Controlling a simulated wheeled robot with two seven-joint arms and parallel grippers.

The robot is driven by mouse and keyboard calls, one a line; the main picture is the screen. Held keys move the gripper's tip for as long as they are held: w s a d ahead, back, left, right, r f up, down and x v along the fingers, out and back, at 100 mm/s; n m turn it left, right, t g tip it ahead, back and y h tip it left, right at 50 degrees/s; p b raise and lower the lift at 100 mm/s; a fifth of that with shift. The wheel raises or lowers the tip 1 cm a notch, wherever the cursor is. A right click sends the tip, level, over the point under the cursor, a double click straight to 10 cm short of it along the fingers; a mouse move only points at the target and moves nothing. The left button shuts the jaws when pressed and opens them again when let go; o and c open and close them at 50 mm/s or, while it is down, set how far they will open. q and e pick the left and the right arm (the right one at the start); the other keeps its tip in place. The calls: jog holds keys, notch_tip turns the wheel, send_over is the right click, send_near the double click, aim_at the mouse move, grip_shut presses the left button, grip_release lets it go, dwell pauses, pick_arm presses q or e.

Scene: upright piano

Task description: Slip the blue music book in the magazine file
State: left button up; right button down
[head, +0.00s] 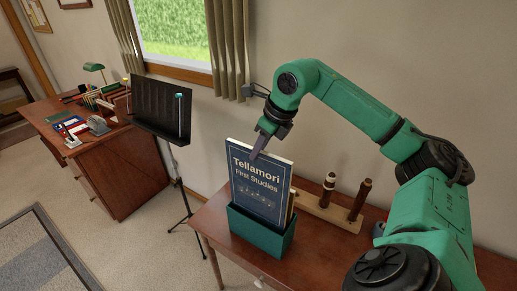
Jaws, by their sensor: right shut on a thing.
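The blue music book (259,188), titled "Tellamori First Studies", stands upright with its cover facing me. Its lower end is inside the dark green magazine file (261,234), hidden by the file's front wall, and most of the cover rises above the rim. The magazine file stands on the wooden table. My right gripper (258,148) is shut on the top edge of the book from above. How deep the book sits in the file is hidden. My left gripper is not in view.
A wooden stand (325,209) with upright dark wooden pieces is right of the file. A black music stand (162,108) stands behind to the left, near a cluttered wooden desk (108,165). The table (212,222) is bare left of the file.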

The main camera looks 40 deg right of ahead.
aim_at(279, 158)
jog(key=shift+f+b, duration=6.45)
jog(key=shift+f, duration=0.8)
jog(key=c, duration=0.7)
grip_release()
jog(key=shift+c, duration=0.2)
jog(key=shift+r, duration=0.1)
jog(key=p+v, duration=0.3)
jog(key=v, duration=1.1)
jog(key=shift+s+d+r, duration=0.1)
jog(key=shift+s+r, duration=0.1)
jog(key=shift+r, duration=0.1)
